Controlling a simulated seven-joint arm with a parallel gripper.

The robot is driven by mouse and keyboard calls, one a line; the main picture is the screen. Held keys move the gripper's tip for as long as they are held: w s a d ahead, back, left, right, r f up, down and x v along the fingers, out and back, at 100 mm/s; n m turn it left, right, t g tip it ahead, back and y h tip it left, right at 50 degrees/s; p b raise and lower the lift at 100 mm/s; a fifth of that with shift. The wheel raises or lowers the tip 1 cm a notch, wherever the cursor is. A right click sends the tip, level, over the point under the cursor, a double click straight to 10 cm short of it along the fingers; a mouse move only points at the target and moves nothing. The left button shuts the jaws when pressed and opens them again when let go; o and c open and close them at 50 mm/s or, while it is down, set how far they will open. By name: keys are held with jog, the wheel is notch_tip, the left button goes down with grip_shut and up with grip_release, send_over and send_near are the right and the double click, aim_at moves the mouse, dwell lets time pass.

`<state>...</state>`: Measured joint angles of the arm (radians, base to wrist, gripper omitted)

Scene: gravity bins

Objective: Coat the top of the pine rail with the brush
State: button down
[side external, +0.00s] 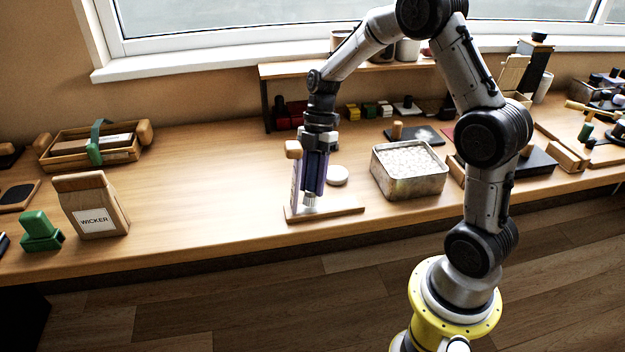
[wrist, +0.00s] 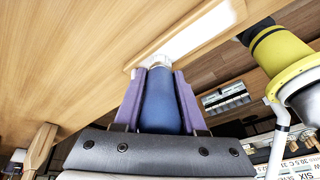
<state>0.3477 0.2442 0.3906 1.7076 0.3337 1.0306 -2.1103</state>
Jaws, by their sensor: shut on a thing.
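The pine rail (side external: 345,211) lies flat near the front edge of the bench. In the wrist view the rail (wrist: 145,66) carries a pale white strip along its top; I cannot tell whether this is coating or glare. My gripper (side external: 312,188) points down over the left part of the rail, its purple fingers shut on the brush. The brush (wrist: 160,100) has a blue handle between the fingers, and its pale tip (side external: 310,199) is at or just above the rail. Exact contact is unclear.
A wood-topped white object (side external: 293,150) is close left of my gripper.

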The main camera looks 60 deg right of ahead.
jog(key=shift+f, duration=0.35)
dwell(0.6)
jog(key=shift+w+a+r, duration=0.1)
jog(key=shift+w+a, duration=0.45)
jog(key=shift+s+d+f, duration=0.2)
jog(key=shift+s+d, duration=0.9)
jog(key=shift+s, duration=0.05)
jog(key=shift+w+a, duration=0.1)
jog(key=shift+a, duration=0.05)
jog(key=shift+w+a+r, duration=0.1)
jog(key=shift+w+a, duration=0.85)
jog(key=shift+w, duration=0.05)
